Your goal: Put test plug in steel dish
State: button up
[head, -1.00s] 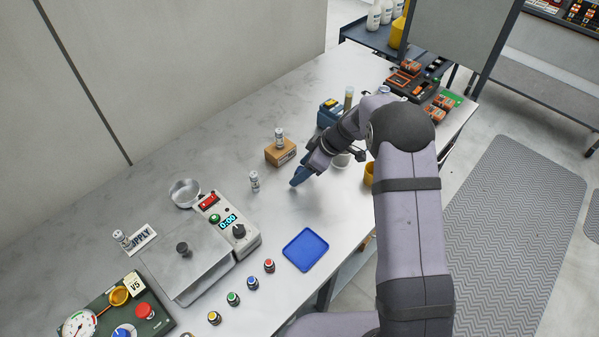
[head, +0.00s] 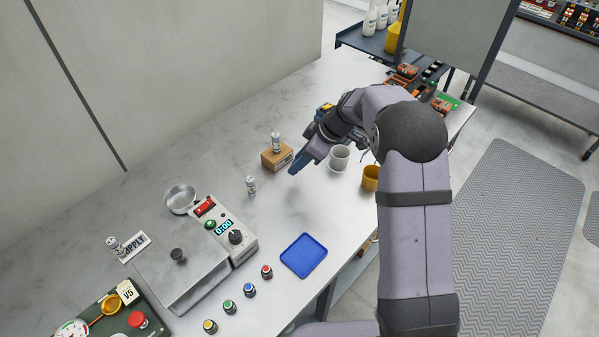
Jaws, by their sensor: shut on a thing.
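The steel dish (head: 181,198), a round shallow metal pan, stands on the bench left of the timer box and looks empty. My gripper (head: 295,168) has blue fingers and hangs over the bench just right of the cardboard box, well to the right of the dish. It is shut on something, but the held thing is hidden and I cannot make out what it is. I cannot pick out the test plug for certain. Small white-and-grey cylinders stand on the box (head: 276,141), on the bench (head: 251,185) and by the SUPPLY label (head: 114,245).
The cardboard box (head: 275,159) stands left of my gripper. A white cup (head: 340,158) and a yellow cup (head: 370,178) stand to its right. The timer box (head: 229,236), a lidded steel case (head: 185,270) and a blue tray (head: 304,255) lie nearer. The bench between is mostly clear.

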jog(key=shift+r+b, duration=0.45)
jog(key=shift+r, duration=1.8)
jog(key=shift+d, duration=0.1)
jog(key=s+d+f+m+t+h, duration=0.1)
jog(key=s+d+m+h, duration=0.1)
jog(key=s+d+m, duration=0.2)
jog(key=s+d+f+m+t+h, duration=0.1)
jog(key=s+d+m, duration=0.3)
jog(key=d, duration=0.5)
jog(key=s+d+f+m+t+h, duration=0.1)
jog(key=s+d+f+m+h, duration=0.1)
jog(key=s+d+m, duration=0.3)
jog(key=shift+d+f+t+h, duration=0.3)
jog(key=shift+d, duration=0.5)
jog(key=shift+a, duration=0.15)
